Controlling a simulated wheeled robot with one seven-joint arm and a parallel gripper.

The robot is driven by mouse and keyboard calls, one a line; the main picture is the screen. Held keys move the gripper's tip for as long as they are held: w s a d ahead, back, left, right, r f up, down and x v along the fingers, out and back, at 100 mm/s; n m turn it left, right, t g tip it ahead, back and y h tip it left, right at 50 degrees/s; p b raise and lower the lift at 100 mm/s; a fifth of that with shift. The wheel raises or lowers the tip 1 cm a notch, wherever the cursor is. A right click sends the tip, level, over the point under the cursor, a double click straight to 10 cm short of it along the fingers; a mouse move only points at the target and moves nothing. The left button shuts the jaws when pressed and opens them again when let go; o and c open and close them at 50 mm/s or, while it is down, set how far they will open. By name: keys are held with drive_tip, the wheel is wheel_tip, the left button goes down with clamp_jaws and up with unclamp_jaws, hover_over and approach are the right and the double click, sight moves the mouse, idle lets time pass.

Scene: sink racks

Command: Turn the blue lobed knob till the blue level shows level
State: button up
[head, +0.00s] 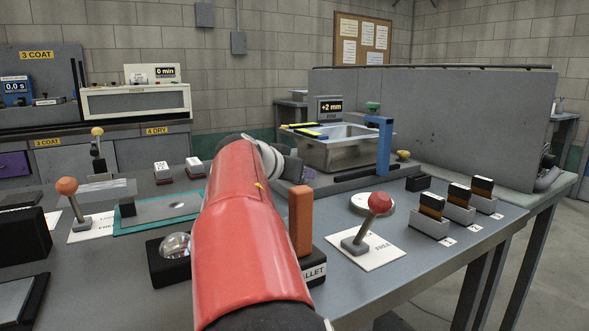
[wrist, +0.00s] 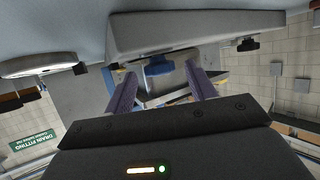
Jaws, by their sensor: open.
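A blue lobed knob (wrist: 158,67) shows in the wrist view, under the edge of a grey metal body. My gripper (wrist: 160,76) is open, with one purple finger on each side of the knob. Whether the fingers touch it I cannot tell. In the head view my gripper (head: 308,176) is partly hidden by my red arm, beside the steel sink (head: 335,152). The knob is not visible there. A display (head: 331,108) behind the sink reads +2 mm. A blue upright bracket (head: 385,147) stands at the sink's right. I cannot make out which part is the blue level.
A yellow knob (head: 403,155) and a green knob (head: 373,107) are near the bracket. An orange block (head: 301,220) stands close to my arm. A red-topped lever (head: 379,204) and several dark-topped blocks (head: 457,197) stand to the right. A grey partition (head: 470,125) is behind.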

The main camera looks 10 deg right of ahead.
drive_tip(key=c, duration=1)
drive_tip(key=shift+o, duration=0.2)
drive_tip(key=shift+w+a+r+m+g+h+p, duration=0.15)
drive_tip(key=shift+m+g+h+p, duration=0.1)
drive_tip(key=shift+m+g+h, duration=0.2)
drive_tip(key=shift+w+m+g+h+p, duration=0.1)
drive_tip(key=shift+m+g+h+p, duration=0.1)
drive_tip(key=shift+m+g+h, duration=0.55)
drive_tip(key=shift+m+g, duration=0.1)
drive_tip(key=shift+m, duration=0.2)
drive_tip(key=o, duration=1)
drive_tip(key=shift+c, duration=0.2)
drive_tip(key=shift+a, duration=0.1)
drive_tip(key=v, duration=0.7)
drive_tip(key=shift+s+a+b, duration=0.2)
drive_tip(key=shift+a+b, duration=0.05)
drive_tip(key=shift+b, duration=0.1)
